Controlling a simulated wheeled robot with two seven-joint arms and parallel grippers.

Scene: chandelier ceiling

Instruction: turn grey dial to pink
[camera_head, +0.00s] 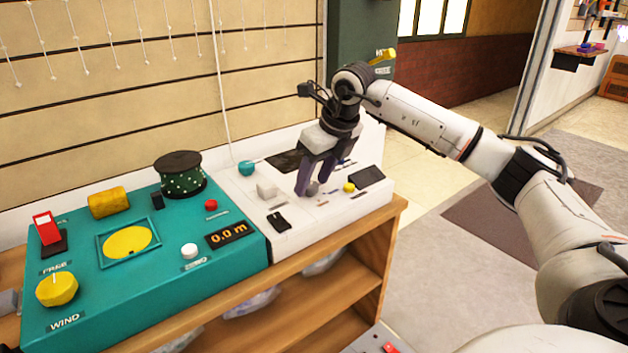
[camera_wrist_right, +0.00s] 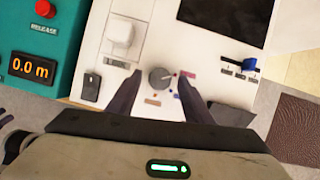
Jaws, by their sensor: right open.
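The grey dial (camera_head: 312,189) sits on the white panel (camera_head: 338,208) at the right end of the bench. It also shows in the right wrist view (camera_wrist_right: 160,78), with a light pointer line toward its right side. A pink mark (camera_wrist_right: 188,73) lies right of the dial; a tan mark (camera_wrist_right: 153,101) lies below it. My right gripper (camera_head: 314,183) points down at the dial. Its dark fingers are open, one on each side of the dial (camera_wrist_right: 160,84). I cannot tell whether they touch it. My left gripper is not in view.
The teal winding unit (camera_head: 175,240) with a green spool (camera_head: 180,178) stands to the left. The wooden bench edge (camera_head: 345,240) is in front.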

